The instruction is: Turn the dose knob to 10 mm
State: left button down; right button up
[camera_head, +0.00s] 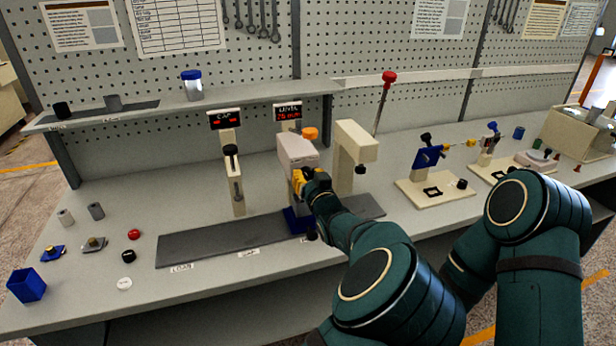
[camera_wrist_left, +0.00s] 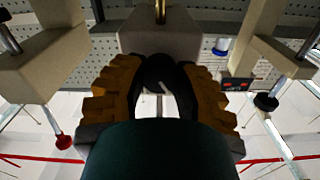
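My left gripper (camera_head: 300,182), with orange-yellow ridged pads, is at the front of the pale dispenser head (camera_head: 296,150) at the bench's middle. In the left wrist view its two fingers (camera_wrist_left: 160,92) press in from both sides on a dark round dose knob (camera_wrist_left: 160,72) with a pale pointer line. The gripper hides the knob in the head view. The LEVEL display (camera_head: 288,111) above shows red digits, seemingly 20 mm, though small and blurred. My right gripper is out of view.
A CAP display stand (camera_head: 226,120) is left of the dispenser, and a beige press column (camera_head: 352,155) is close on its right. A grey mat (camera_head: 200,243) lies in front. Small parts and a blue box (camera_head: 27,285) are at the left. Fixtures (camera_head: 437,190) stand at the right.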

pick_arm(q)
jog(key=shift+r+m+p, duration=0.1)
jog(key=shift+m+p, duration=0.3)
jog(key=shift+p, duration=0.25)
jog(key=m+p, duration=0.4)
jog(key=shift+r, duration=0.1)
jog(key=m+p, duration=0.2)
jog(key=m, duration=0.1)
jog(key=shift+m, duration=0.3)
jog(key=shift+m+p, duration=0.55)
jog(key=shift+m, duration=1.05)
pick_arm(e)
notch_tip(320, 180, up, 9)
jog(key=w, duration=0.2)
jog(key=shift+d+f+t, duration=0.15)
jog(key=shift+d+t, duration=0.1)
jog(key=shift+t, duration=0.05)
pick_arm(q)
jog(key=c, duration=0.6)
grip_release()
jog(key=shift+c, duration=0.2)
jog(key=shift+f, duration=0.2)
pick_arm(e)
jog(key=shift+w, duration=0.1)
